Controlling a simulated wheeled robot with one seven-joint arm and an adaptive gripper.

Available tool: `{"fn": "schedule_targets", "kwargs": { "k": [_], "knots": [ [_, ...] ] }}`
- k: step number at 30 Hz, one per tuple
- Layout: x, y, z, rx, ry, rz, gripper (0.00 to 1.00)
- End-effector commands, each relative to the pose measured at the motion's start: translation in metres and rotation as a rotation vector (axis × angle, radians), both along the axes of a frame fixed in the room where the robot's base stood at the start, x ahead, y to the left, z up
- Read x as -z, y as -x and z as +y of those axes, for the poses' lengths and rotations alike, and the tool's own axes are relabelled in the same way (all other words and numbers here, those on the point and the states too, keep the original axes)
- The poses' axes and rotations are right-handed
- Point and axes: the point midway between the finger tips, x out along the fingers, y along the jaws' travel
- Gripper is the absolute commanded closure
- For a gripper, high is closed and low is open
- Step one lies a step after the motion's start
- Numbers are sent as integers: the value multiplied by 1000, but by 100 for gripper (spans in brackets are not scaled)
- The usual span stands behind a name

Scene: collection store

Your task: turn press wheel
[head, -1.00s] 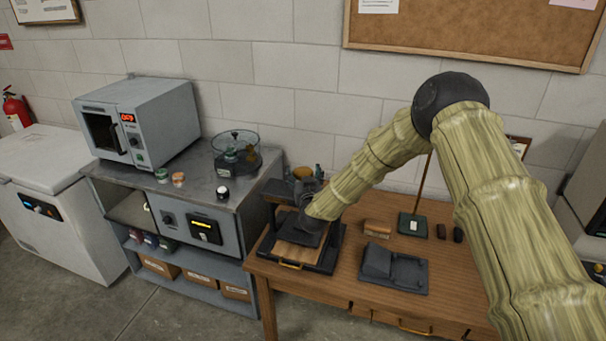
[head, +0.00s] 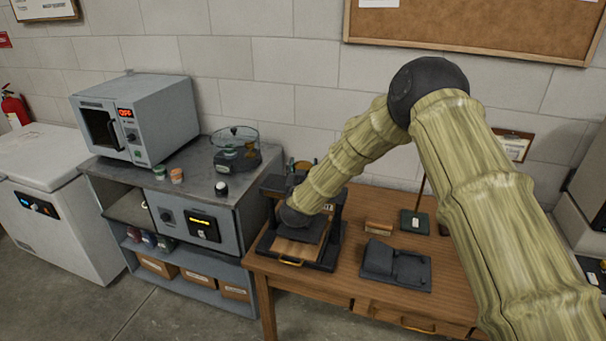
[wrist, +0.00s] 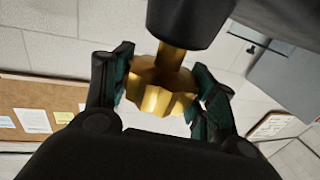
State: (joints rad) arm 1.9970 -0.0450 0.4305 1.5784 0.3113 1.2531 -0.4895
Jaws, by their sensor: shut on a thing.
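The press (head: 327,262) stands at the left end of the wooden table, with a dark frame and a wooden board at its base. Its brass wheel (wrist: 160,92) shows in the wrist view, lobed and set on a brass shaft below a dark part. My gripper (wrist: 165,100) is shut on the wheel, with its dark green-padded fingers on either side. In the head view my arm hides the wheel and most of the gripper.
A dark hinged device (head: 396,265) lies to the right of the press on the table. A wooden block (head: 379,227) and a dark green base with a rod (head: 413,222) stand behind it. A metal cabinet (head: 190,190) with a microwave-like oven (head: 140,118) is at the left.

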Motion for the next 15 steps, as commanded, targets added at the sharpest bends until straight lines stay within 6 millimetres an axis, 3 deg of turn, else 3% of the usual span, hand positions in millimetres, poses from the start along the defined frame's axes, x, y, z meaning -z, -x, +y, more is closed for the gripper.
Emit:
{"fn": "schedule_targets", "kwargs": {
  "k": [15],
  "knots": [
    [-1,0,0,76,0,-1,67]
  ]
}}
